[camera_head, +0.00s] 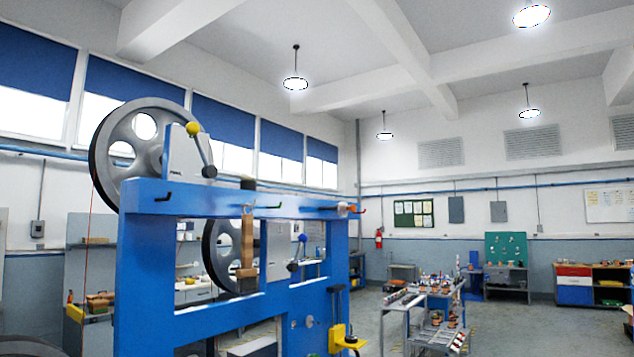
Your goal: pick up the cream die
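I cannot make out a cream die anywhere in the head view. Many small objects lie on the grey metal workbench (393,303) right of centre, but they are too small to tell apart. My gripper is not in view.
A large blue frame (150,275) with a big grey pulley wheel (108,150) fills the left foreground. A yellow bracket (338,338) juts from its right post. Shelves and a red and blue cabinet (574,284) stand by the far walls. Open floor (520,325) lies at right.

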